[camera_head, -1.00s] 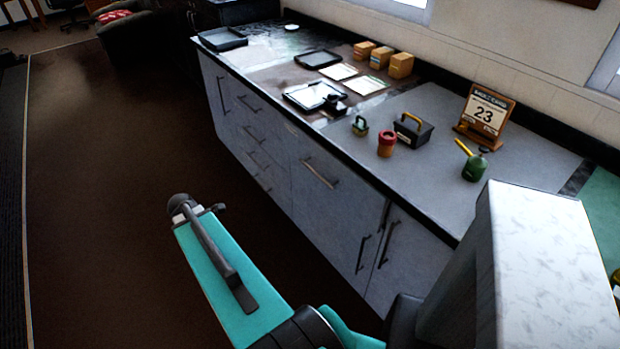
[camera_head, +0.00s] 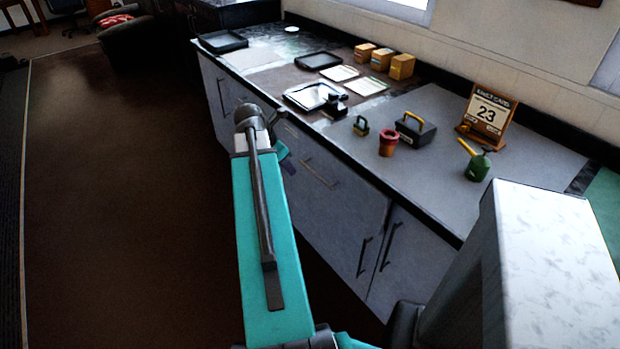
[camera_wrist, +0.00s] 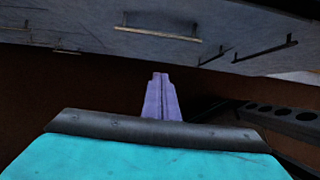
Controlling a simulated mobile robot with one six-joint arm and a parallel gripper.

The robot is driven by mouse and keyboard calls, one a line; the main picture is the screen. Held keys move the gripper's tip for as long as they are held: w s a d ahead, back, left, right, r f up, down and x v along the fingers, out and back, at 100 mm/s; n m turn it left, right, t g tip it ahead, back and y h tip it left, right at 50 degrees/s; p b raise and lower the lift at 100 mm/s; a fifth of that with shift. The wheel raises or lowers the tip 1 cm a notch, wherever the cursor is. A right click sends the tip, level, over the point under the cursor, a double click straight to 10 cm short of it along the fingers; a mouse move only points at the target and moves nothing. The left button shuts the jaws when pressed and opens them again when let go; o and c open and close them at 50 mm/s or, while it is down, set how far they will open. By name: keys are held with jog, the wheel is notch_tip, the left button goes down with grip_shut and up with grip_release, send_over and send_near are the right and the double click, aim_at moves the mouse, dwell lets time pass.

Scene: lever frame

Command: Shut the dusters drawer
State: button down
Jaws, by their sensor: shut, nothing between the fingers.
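The grey cabinet front in the head view has drawers and doors with dark bar handles. One drawer front (camera_head: 335,198) with a long handle (camera_head: 319,174) is just right of my gripper. No drawer label is readable, so I cannot tell which is the dusters drawer, nor how far any drawer stands out. My gripper (camera_head: 286,163) is in front of the cabinet, partly hidden by my arm. In the wrist view its purple fingers (camera_wrist: 160,80) are together and empty, below a bar handle (camera_wrist: 158,35) and apart from it.
The counter holds a red cup (camera_head: 388,142), a black caddy (camera_head: 414,132), a green oil can (camera_head: 476,162), a calendar (camera_head: 488,112), boxes (camera_head: 401,67) and trays (camera_head: 318,60). Two door handles (camera_head: 364,257) stick out at right. The brown floor (camera_head: 120,200) at left is clear.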

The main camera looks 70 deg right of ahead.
jog(key=shift+s+d, duration=0.15)
dwell(0.3)
jog(key=s+d+f+p, duration=0.2)
jog(key=s+d+f, duration=0.2)
jog(key=d+f, duration=0.3)
jog(key=shift+s+f, duration=0.2)
jog(key=shift+f, duration=0.3)
dwell(0.4)
dwell(0.4)
